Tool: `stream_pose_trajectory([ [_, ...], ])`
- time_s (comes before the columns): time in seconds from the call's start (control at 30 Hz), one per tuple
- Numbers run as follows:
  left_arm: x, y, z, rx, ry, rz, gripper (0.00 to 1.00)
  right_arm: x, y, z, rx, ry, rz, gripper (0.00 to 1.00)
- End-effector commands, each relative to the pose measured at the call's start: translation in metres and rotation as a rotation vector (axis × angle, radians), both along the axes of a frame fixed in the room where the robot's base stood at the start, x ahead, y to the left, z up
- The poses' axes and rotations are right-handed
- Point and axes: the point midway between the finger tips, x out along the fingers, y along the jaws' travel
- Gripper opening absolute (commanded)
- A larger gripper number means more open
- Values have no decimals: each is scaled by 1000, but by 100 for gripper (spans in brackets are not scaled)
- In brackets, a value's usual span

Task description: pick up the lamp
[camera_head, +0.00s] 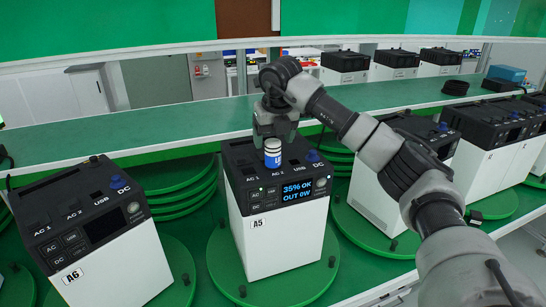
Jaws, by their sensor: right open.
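A small cylinder with blue and white bands, likely the lamp (272,153), stands upright on top of the power station marked A5 (286,238). My right gripper (273,138) points down over it, with its open fingers at the cylinder's upper part. The gripper hides the cylinder's top, and I cannot tell whether the fingers touch it. The A5 display is lit and reads "35% OK, OUT 0W". My left gripper is not in view.
A5 sits on a round green turntable (225,272). Station A6 (110,255) stands to the left, and another station (378,192) stands to the right behind my right arm. A long green shelf (130,136) runs behind, with a blue box (507,73) at its far right.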

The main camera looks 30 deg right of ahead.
Motion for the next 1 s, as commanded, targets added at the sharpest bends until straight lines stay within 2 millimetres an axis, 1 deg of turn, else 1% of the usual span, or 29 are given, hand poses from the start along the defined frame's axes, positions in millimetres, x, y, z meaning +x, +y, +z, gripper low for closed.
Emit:
stream_pose_trajectory([
  [0.03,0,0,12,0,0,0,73,0,-1,-4,-1,7,-1,72],
  [0.1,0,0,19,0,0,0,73,2,-1,-15,0,6,-1,72],
  [0.23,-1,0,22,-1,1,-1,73,6,-2,-31,1,4,0,72],
  [0.33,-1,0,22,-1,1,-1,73,7,-2,-36,1,1,1,72],
  [0.5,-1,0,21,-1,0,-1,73,8,-2,-37,1,1,1,72],
  [0.53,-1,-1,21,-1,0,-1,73,8,-2,-37,1,1,1,71],
  [0.8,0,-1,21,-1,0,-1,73,7,-2,-37,2,1,1,29],
  [0.9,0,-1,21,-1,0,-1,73,8,-2,-36,2,0,2,16],
  [1.0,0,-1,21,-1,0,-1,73,8,-2,-36,2,0,2,16],
])
